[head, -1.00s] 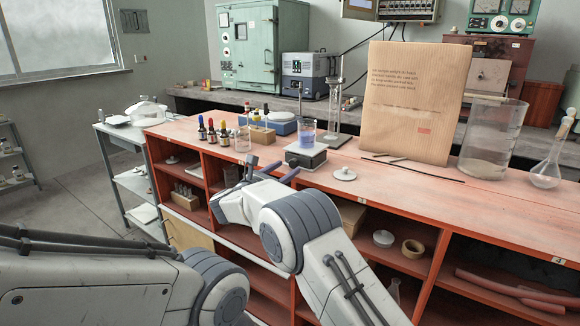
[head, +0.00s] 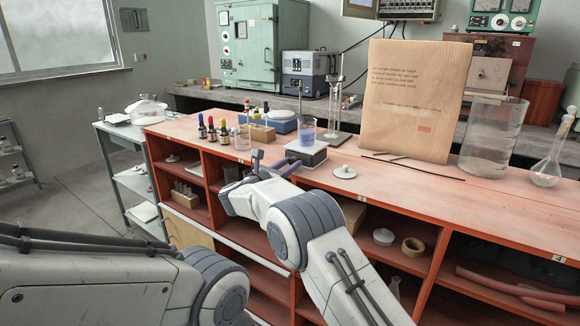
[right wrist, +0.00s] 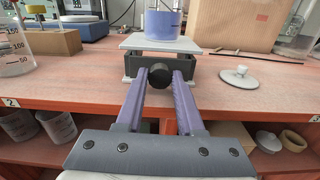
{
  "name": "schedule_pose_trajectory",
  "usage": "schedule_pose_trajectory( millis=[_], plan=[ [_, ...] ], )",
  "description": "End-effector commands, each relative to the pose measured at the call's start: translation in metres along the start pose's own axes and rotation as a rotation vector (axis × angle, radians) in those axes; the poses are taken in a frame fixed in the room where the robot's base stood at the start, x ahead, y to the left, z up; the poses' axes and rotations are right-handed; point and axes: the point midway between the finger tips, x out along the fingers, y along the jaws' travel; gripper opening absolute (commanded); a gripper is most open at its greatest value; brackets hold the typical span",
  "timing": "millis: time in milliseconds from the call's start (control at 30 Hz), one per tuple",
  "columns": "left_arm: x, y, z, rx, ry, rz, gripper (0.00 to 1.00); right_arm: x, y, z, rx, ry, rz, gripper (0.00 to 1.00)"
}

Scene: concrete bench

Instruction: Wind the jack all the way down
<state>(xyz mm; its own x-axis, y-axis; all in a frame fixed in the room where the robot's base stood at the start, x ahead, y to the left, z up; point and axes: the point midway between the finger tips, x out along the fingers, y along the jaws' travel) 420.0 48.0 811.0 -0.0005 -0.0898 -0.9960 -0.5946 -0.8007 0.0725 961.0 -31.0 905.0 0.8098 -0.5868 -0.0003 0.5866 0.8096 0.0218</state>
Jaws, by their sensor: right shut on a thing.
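The jack (head: 309,151) is a small lab jack with a pale top plate and a dark body on the red bench. It stands partly raised, with a gap under its plate in the right wrist view (right wrist: 160,43). A beaker of blue liquid (head: 307,131) stands upright on the plate. The jack's black round knob (right wrist: 160,76) faces me. My right gripper (right wrist: 160,80) is shut on the knob, one finger on each side. In the head view my right wrist partly hides the knob. My left arm shows at lower left, its gripper out of view.
Dropper bottles (head: 212,130) and a wooden block (head: 262,134) stand left of the jack. A white lid (head: 345,172) lies to its right, near thin rods. A large paper bag (head: 412,100) and a big beaker (head: 490,140) stand further right. Open shelves lie below the bench top.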

Motion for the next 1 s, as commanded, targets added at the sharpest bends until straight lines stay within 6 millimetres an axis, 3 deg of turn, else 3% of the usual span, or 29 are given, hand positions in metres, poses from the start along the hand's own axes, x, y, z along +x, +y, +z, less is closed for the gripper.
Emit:
schedule_pose_trajectory(
  millis=[133, 400, 767, 800, 833, 867, 1000],
  plan=[
    [0.0110, -0.0008, 0.0006, 0.000, 0.000, 0.000, 0.50, -0.0002, -0.0003, -0.0019, -0.157, -0.001, -0.003, 0.00],
    [0.0118, -0.0009, 0.0006, 0.000, 0.000, 0.000, 0.50, -0.0002, 0.0001, -0.0001, -0.401, 0.000, -0.003, 0.00],
    [0.0117, -0.0009, 0.0006, 0.000, 0.000, 0.000, 0.50, -0.0003, 0.0001, -0.0001, -0.428, 0.000, -0.003, 0.00],
    [0.0117, -0.0009, 0.0006, 0.000, 0.000, 0.000, 0.50, -0.0003, 0.0001, -0.0001, -0.427, 0.000, -0.003, 0.48],
    [0.0117, -0.0009, 0.0006, 0.000, 0.000, 0.000, 0.50, -0.0003, 0.0002, -0.0001, -0.427, 0.000, -0.003, 0.60],
    [0.0117, -0.0008, 0.0006, 0.000, 0.000, 0.000, 0.50, -0.0003, 0.0002, -0.0001, -0.427, 0.000, -0.003, 0.67],
    [0.0117, -0.0008, 0.0006, 0.000, 0.000, 0.000, 0.50, -0.0003, 0.0004, -0.0001, -0.427, 0.000, -0.002, 0.67]
  ],
)
